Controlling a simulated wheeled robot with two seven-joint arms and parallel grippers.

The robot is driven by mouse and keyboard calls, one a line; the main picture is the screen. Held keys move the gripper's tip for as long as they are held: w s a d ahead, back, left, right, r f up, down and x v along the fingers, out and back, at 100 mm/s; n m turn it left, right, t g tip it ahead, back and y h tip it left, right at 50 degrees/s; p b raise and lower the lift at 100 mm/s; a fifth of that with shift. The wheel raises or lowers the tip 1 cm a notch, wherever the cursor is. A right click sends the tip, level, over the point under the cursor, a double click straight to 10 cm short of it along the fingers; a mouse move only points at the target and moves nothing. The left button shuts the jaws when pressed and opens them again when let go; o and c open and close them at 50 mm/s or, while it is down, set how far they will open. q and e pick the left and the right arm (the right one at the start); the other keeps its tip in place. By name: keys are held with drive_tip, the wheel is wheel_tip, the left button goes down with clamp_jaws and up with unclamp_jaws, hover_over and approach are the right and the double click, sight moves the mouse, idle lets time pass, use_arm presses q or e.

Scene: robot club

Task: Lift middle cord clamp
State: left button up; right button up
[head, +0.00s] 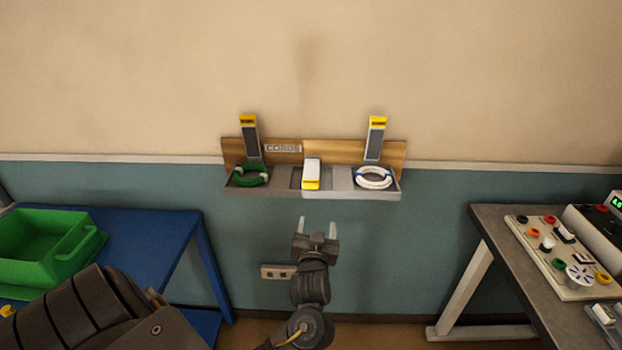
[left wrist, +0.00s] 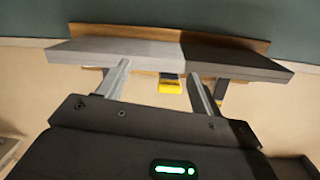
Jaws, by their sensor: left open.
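The middle cord clamp (head: 311,174) is a white lever with a yellow tip, folded down over the middle of the wall shelf. The left clamp (head: 250,138) and the right clamp (head: 375,138) stand raised, with yellow tips up. My left gripper (head: 316,225) is open and empty, below the shelf front and close to under the middle clamp in the head view. In the left wrist view, the middle clamp's yellow tip (left wrist: 170,86) shows between the two fingers of my left gripper (left wrist: 158,72), apart from both. My right gripper is not in view.
The shelf (head: 362,195) has a wooden back with a CORDS label (head: 283,148). A green cord coil (head: 250,176) lies at left, a white coil (head: 374,178) at right. A blue table (head: 150,235) with a green bin (head: 45,250) stands left, a grey bench (head: 490,222) right.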

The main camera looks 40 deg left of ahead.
use_arm(q)
drive_tip(key=n, duration=0.2)
approach(310, 188)
drive_tip(key=shift+y, duration=0.4)
drive_tip(key=p+x, duration=0.1)
drive_tip(key=x, duration=1)
drive_tip(key=shift+w+f+p, duration=0.2)
drive_tip(key=shift+w+p, duration=0.1)
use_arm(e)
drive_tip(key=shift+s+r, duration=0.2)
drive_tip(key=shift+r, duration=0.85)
use_arm(q)
drive_tip(key=shift+c, duration=0.3)
